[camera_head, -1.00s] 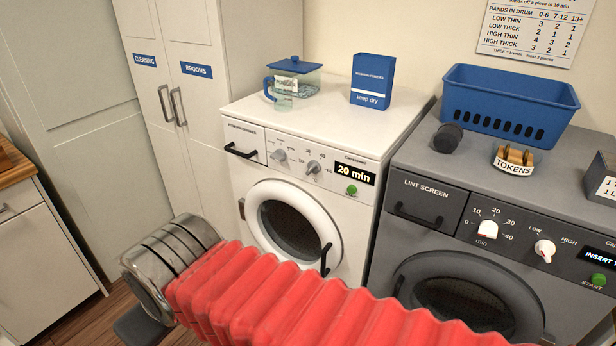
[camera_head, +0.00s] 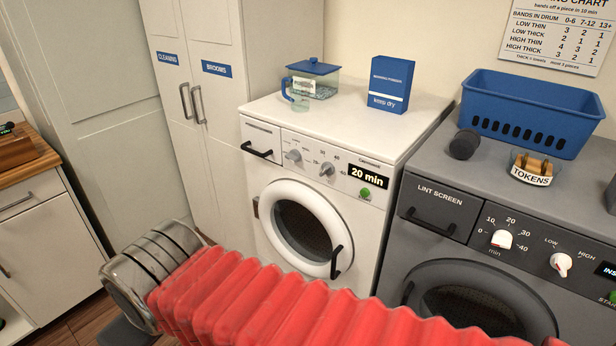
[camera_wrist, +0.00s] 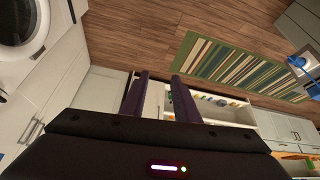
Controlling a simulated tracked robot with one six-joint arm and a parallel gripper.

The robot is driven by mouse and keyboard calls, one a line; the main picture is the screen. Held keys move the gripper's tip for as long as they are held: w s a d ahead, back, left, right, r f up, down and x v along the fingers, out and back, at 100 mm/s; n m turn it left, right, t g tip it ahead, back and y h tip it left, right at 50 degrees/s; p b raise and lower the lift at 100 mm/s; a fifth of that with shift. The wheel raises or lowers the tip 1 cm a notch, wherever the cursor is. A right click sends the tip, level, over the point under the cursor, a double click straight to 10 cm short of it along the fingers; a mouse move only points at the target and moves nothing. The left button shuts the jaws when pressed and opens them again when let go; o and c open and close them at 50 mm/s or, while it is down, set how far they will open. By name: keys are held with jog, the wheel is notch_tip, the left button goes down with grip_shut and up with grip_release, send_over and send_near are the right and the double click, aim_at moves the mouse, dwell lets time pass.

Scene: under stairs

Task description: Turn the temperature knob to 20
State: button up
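The white washing machine (camera_head: 265,195) has two grey knobs on its panel. The left knob (camera_head: 293,156) and the right knob (camera_head: 327,169) have small numbers around them, too small to read for certain. The right knob's pointer is hard to make out. The grey machine (camera_head: 385,240) has a white knob (camera_head: 502,239) marked 0 to 40 min and another (camera_head: 561,262) marked LOW to HIGH. My gripper (camera_wrist: 159,76) shows in the wrist view with its two dark fingers apart and nothing between them, above the floor. It touches no knob.
My red-sleeved arm crosses the front of the head view. A 20 min display (camera_head: 367,177) and a green button (camera_head: 365,193) sit beside the washer's knobs. A blue basket (camera_head: 530,105) and tokens holder (camera_head: 531,174) stand on the grey machine. A striped rug (camera_wrist: 235,70) lies on the floor.

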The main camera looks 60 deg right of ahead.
jog(key=shift+a, duration=0.25)
jog(key=n+g+h, duration=0.8)
jog(key=n+h, duration=0.2)
jog(key=h, duration=0.8)
send_near(322, 173)
jog(key=a, duration=0.6)
jog(key=shift+w+d, duration=0.2)
jog(key=shift+w, duration=0.2)
jog(key=shift+d, duration=0.1)
jog(key=d, duration=0.4)
jog(key=s+d, duration=0.1)
jog(key=d, duration=0.4)
jog(key=s+d, duration=0.1)
jog(key=d, duration=0.3)
jog(key=shift+d, duration=0.25)
